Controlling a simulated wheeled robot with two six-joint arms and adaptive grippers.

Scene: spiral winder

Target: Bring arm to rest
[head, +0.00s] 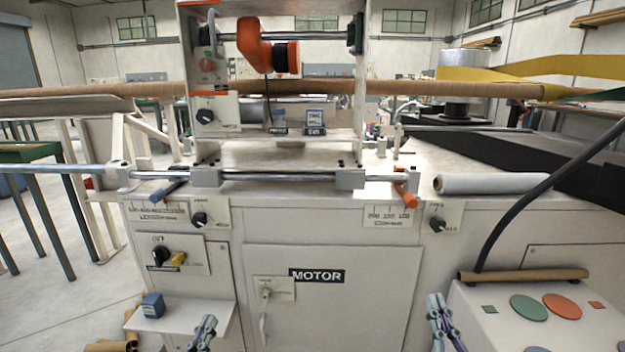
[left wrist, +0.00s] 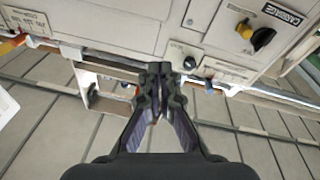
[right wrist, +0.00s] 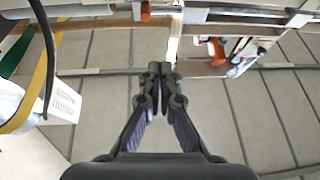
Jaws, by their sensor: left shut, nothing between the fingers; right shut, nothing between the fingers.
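My right gripper (head: 438,308) is at the bottom right of the head view, between the motor door and the white control box. In the right wrist view its fingers (right wrist: 161,72) are together and hold nothing. The spiral winder (head: 330,215) stands ahead of both grippers, its motor door (head: 330,300) shut.
A white control box (head: 480,320) with coloured discs stands at the lower right, with a cardboard tube (head: 520,275) on it. A small blue box (head: 153,305) sits on the side shelf (head: 190,318). A white roll (head: 490,183) lies on the winder's top. Open floor shows at left.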

